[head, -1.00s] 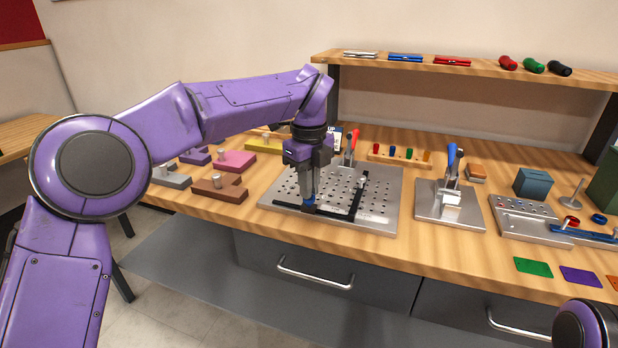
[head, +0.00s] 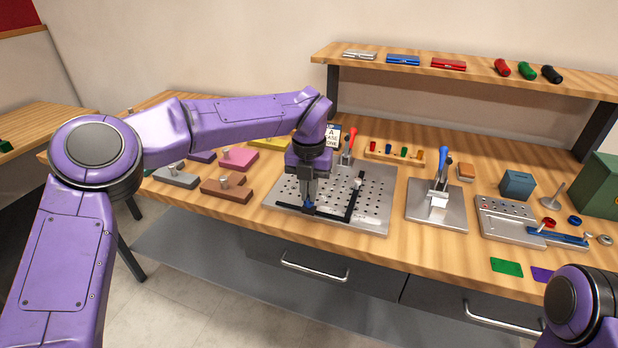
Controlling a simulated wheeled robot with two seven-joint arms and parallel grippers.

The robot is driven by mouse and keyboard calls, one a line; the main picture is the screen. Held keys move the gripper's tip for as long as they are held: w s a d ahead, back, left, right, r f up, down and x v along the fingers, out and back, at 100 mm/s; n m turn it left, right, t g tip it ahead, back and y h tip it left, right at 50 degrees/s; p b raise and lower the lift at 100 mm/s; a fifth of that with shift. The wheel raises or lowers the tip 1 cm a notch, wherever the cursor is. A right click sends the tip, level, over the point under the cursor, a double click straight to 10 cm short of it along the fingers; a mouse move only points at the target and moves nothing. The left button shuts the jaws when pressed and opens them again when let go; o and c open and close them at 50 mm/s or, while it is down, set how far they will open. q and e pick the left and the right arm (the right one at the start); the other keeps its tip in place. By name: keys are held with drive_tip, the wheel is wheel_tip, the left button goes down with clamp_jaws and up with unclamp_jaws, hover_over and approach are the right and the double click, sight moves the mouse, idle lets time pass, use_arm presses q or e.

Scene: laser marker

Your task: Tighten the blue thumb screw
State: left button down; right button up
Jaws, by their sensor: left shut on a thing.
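The blue thumb screw (head: 309,205) stands at the front left of the perforated metal plate (head: 376,221), at the black L-shaped fence (head: 353,203). Only a little blue shows below my left gripper (head: 309,198). My left gripper points straight down and is shut on the screw, its fingers covering most of it. A second, silver knob (head: 357,183) sits on the fence's far arm. My right gripper is out of view; only part of my right arm shows at the lower right.
A red-handled clamp (head: 349,146) stands at the plate's back edge. A blue-handled clamp (head: 441,170) on its own plate stands to the right. Brown (head: 228,188), pink and grey blocks lie to the left. A shelf (head: 470,75) runs above the back.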

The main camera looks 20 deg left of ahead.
use_arm(q)
drive_tip(key=m+p, duration=0.4)
drive_tip(key=shift+r+p, duration=0.3)
drive_tip(key=shift+f+m+p, duration=0.25)
drive_tip(key=shift+m+p, duration=1.1)
drive_tip(key=shift+m, duration=0.35)
drive_tip(key=c, duration=1.2)
unclamp_jaws()
drive_tip(key=shift+c, duration=0.2)
wheel_tip(320, 180, up, 10)
drive_tip(key=b, duration=0.1)
drive_tip(key=shift+r, duration=0.2)
